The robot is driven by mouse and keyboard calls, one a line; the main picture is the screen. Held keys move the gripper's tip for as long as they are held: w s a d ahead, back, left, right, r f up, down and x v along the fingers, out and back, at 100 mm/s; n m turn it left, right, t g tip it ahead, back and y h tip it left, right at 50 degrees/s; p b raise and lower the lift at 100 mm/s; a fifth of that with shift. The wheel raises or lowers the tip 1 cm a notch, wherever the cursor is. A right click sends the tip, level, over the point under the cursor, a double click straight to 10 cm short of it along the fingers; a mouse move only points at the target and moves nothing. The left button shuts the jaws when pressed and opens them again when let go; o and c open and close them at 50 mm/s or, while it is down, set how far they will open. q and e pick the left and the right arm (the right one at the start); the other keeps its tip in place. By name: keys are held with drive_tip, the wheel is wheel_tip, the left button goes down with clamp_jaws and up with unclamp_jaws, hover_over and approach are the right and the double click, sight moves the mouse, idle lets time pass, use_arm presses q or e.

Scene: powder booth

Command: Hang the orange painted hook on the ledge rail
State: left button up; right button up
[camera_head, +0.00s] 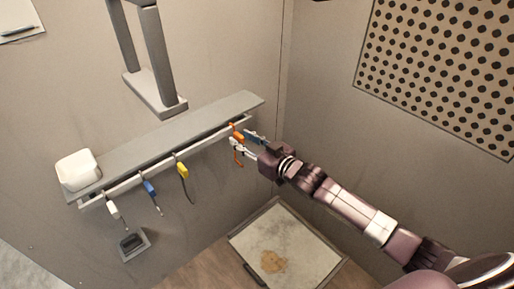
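The orange painted hook (238,134) is at the right end of the ledge rail (135,179). Its upper part is level with the rail, and a thin orange length shows below. Whether its top sits over the rail is too small to tell. My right gripper (242,140) reaches in from the right, one pale finger and one bluish finger at the hook. The fingertips look apart with the hook at or between them; whether they grip it is unclear. My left gripper is not in view.
White (113,210), blue (149,187) and yellow (183,170) hooks hang along the rail to the left. A white block (78,170) sits on the ledge's left end (130,153). A grey bracket (155,92) stands above the ledge. A framed floor panel (290,236) lies below.

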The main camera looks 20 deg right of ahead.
drive_tip(key=v, duration=1.1)
drive_tip(key=s+d+f+m+g+h, duration=0.15)
drive_tip(key=d+f, duration=0.25)
drive_tip(key=f, duration=0.6)
drive_tip(key=d+f+m+g+h, duration=0.1)
drive_tip(key=d+f+h, duration=0.15)
drive_tip(key=f, duration=0.75)
drive_tip(key=s+d+f+g+h, duration=0.15)
drive_tip(key=s+f, duration=0.25)
drive_tip(key=f, duration=0.4)
drive_tip(key=s+d+f+g, duration=0.1)
drive_tip(key=s+f+g, duration=0.1)
drive_tip(key=s+f, duration=0.45)
drive_tip(key=s+a+f+g, duration=0.2)
drive_tip(key=s+f+g, duration=0.2)
drive_tip(key=s+f, duration=1.25)
drive_tip(key=s+a+f+g, duration=0.1)
drive_tip(key=s+a+f, duration=0.1)
drive_tip(key=s, duration=0.4)
drive_tip(key=s+a+f+g, duration=0.1)
drive_tip(key=s+a+f, duration=0.2)
drive_tip(key=s, duration=0.4)
drive_tip(key=s+a+f+g, duration=0.2)
drive_tip(key=s, duration=0.5)
drive_tip(key=shift+s+a+f+n, duration=0.15)
drive_tip(key=shift+a+f+n, duration=0.2)
drive_tip(key=shift+n, duration=0.1)
